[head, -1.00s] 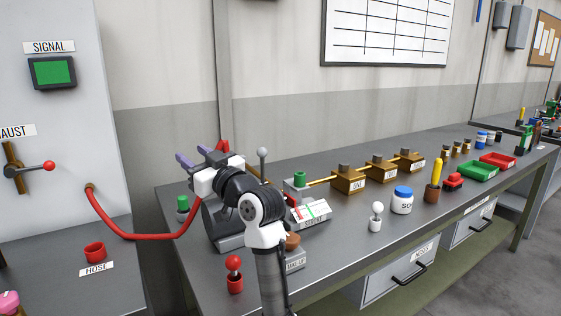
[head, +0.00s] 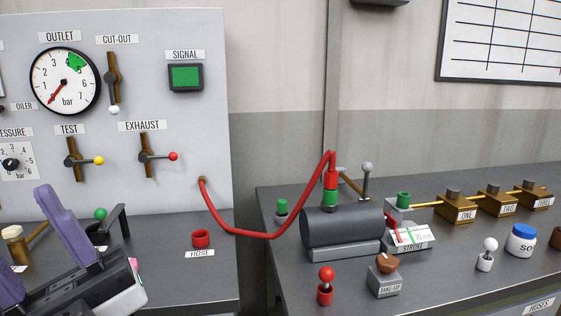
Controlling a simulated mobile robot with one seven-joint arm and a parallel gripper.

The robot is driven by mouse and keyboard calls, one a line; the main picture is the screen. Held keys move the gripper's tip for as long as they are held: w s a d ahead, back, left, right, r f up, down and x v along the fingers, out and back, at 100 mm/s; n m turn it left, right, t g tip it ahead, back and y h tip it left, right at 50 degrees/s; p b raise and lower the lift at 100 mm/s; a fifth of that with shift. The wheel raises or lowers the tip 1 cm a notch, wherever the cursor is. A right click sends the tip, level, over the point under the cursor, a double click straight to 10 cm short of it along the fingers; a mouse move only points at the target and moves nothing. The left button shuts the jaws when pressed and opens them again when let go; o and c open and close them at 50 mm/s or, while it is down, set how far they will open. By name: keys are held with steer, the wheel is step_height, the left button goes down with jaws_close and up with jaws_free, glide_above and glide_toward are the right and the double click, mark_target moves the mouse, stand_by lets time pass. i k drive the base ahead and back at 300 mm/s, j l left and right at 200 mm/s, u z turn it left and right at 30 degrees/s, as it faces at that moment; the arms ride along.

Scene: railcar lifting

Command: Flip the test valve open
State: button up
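The test valve (head: 71,160) is on the grey panel in the head view, under the TEST label (head: 69,130). Its lever points right, roughly level across the upright brown pipe, and ends in a yellow knob (head: 99,161). My gripper (head: 22,230) is at the lower left, below the valve in the picture and apart from it. The lower finger is partly cut off by the picture edge.
The exhaust valve (head: 148,157) with a red knob is just right. The cut-out lever (head: 113,92) points down. The outlet gauge (head: 65,81) needle is near the low end. A red hose (head: 265,235) runs from the panel to the dark cylinder (head: 335,225). A green-knobbed thing (head: 100,214) stands near my gripper.

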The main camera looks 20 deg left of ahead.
mark_target(70, 161)
steer(key=u, duration=1.65)
steer(key=i+z, duration=0.2)
steer(key=z, duration=0.15)
steer(key=i+z, duration=0.2)
steer(key=z, duration=0.15)
steer(key=i+j+z, duration=0.1)
steer(key=z, duration=0.25)
steer(key=i+j, duration=0.05)
